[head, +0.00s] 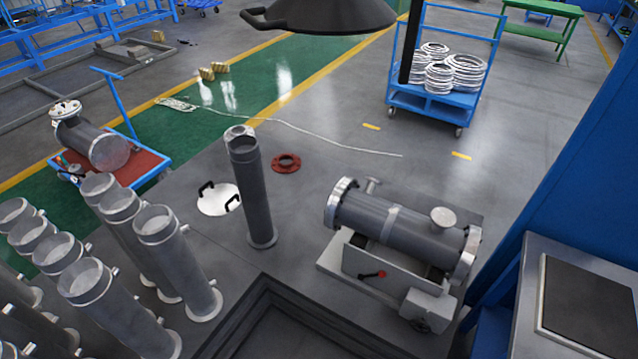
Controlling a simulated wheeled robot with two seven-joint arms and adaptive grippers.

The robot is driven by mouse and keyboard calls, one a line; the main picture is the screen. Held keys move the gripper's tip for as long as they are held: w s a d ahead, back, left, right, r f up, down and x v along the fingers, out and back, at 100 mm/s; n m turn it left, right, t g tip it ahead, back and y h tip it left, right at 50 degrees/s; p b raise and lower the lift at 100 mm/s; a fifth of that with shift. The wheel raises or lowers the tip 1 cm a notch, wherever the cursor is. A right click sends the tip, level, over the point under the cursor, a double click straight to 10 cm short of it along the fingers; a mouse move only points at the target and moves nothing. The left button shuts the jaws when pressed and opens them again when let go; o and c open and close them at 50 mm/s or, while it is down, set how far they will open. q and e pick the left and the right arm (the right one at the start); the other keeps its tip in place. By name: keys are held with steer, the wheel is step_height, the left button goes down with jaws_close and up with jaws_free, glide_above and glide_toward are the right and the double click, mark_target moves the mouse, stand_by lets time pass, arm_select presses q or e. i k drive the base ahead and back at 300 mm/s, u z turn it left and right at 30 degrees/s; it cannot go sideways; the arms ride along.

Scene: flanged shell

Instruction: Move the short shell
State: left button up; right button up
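A short grey flanged shell (385,220) lies horizontally on a low stand (352,258) at the right. It has bright flanges at both ends and two nozzles on top. Another short grey shell (92,143) lies tilted on a red-topped blue cart (148,160) at the left. I cannot tell which of the two is meant by the short shell. Neither of my grippers shows in the head view.
Several tall grey cylinders (180,260) stand at the lower left; another (255,195) stands near the middle. A white lid (218,200) and red ring (286,163) lie on the floor. A blue trolley (440,105) carries coils. A dark dome (330,14) hangs above.

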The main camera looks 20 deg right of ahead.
mark_target(245, 154)
steer(key=z, duration=0.65)
steer(key=i, duration=0.65)
steer(key=z, duration=0.55)
